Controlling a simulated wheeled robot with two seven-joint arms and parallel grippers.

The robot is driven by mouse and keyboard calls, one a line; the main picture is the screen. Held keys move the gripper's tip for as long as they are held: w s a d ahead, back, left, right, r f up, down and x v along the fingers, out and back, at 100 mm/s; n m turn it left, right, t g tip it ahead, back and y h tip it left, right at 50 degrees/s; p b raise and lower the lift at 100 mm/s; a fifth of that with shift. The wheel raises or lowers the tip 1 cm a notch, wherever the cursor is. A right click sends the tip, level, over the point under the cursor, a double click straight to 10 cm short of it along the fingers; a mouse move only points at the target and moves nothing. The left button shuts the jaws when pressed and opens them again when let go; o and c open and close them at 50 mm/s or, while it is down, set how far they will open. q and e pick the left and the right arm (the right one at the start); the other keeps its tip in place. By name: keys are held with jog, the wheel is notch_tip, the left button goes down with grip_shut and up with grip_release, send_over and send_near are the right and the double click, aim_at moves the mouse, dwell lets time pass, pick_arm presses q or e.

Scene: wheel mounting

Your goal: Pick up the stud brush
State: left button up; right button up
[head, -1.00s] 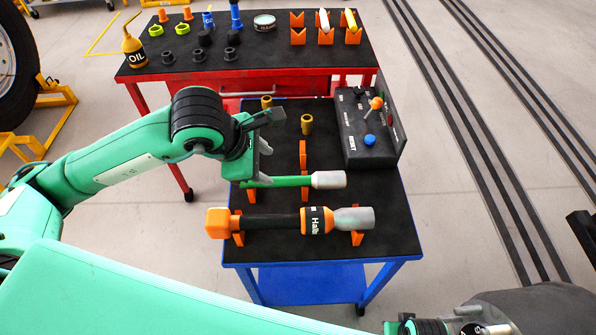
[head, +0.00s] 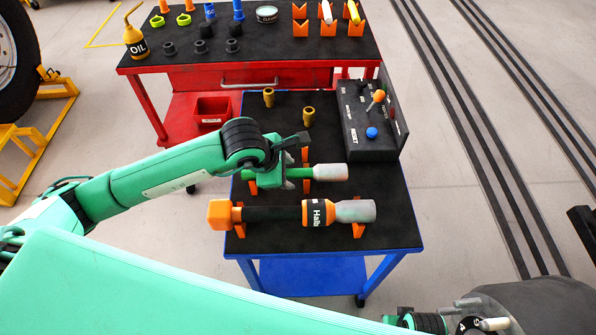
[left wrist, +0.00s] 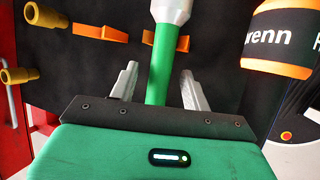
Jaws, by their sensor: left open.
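The stud brush has a green handle and a pale grey-white head (head: 331,172). It lies across orange rests on the black top of the blue cart (head: 400,222). In the left wrist view its green handle (left wrist: 159,62) runs between the two grey fingers of my left gripper (left wrist: 158,86). The fingers are open, with a gap on each side of the handle. In the head view my left gripper (head: 288,178) is over the handle, left of the head, and hides part of it. At the bottom right, parts of my right arm (head: 424,322) show; its jaws cannot be made out.
A large orange and black tool with a grey end (head: 354,211) lies just in front of the brush. Behind are brass sockets (head: 308,117) and a control box (head: 368,145). A red table (head: 150,100) with several parts stands farther back.

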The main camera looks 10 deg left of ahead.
pick_arm(q)
grip_shut()
jog(key=shift+r, duration=0.1)
notch_tip(320, 180, up, 20)
dwell(0.7)
jog(key=c, duration=0.8)
grip_release()
jog(key=shift+c, duration=0.2)
grip_shut()
